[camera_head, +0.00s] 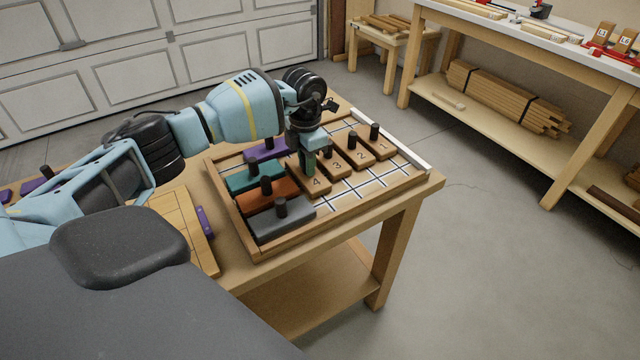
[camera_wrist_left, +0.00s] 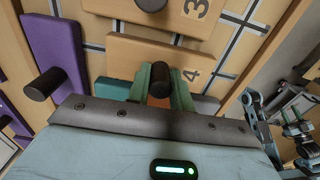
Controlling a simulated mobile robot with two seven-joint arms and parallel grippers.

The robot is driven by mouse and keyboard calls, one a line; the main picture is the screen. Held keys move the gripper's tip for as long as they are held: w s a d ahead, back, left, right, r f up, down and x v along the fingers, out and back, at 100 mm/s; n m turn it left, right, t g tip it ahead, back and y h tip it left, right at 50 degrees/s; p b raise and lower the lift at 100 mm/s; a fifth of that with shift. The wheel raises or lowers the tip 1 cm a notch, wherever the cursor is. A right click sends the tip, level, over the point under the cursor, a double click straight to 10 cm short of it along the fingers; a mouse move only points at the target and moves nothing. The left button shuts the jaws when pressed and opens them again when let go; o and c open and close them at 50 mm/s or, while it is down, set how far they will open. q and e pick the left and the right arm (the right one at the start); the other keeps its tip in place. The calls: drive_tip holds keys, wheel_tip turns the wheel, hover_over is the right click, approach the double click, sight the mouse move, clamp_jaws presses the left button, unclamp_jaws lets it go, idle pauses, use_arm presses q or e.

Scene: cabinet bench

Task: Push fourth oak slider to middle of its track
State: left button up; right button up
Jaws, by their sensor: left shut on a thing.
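The fourth oak slider (camera_head: 317,187), marked 4, lies on the track board (camera_head: 345,207) beside the slider marked 3 and close to the coloured blocks. It also shows in the left wrist view (camera_wrist_left: 140,55) with its dark peg (camera_wrist_left: 160,75). My left gripper (camera_head: 308,168) points down over it. In the left wrist view its green fingers (camera_wrist_left: 160,88) stand on either side of the peg and are shut on it. In the head view the fingers hide most of the peg.
Oak sliders 3 (camera_head: 335,167), 2 (camera_head: 360,156) and 1 (camera_head: 380,146) stand in a row to the right. Purple (camera_head: 262,152), teal (camera_head: 245,180), orange (camera_head: 250,200) and grey (camera_head: 270,226) blocks lie left. The track front of slider 4 looks clear.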

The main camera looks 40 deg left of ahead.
use_arm(q)
drive_tip(key=shift+w+a+b, duration=0.25)
drive_tip(key=shift+a, duration=0.3)
drive_tip(key=shift+w+a+b, duration=0.2)
drive_tip(key=shift+a, duration=0.35)
use_arm(e)
drive_tip(key=shift+f, duration=0.6)
drive_tip(key=shift+s, duration=0.1)
use_arm(q)
drive_tip(key=o, duration=0.7)
drive_tip(key=shift+o, duration=0.3)
use_arm(e)
drive_tip(key=shift+s, duration=0.3)
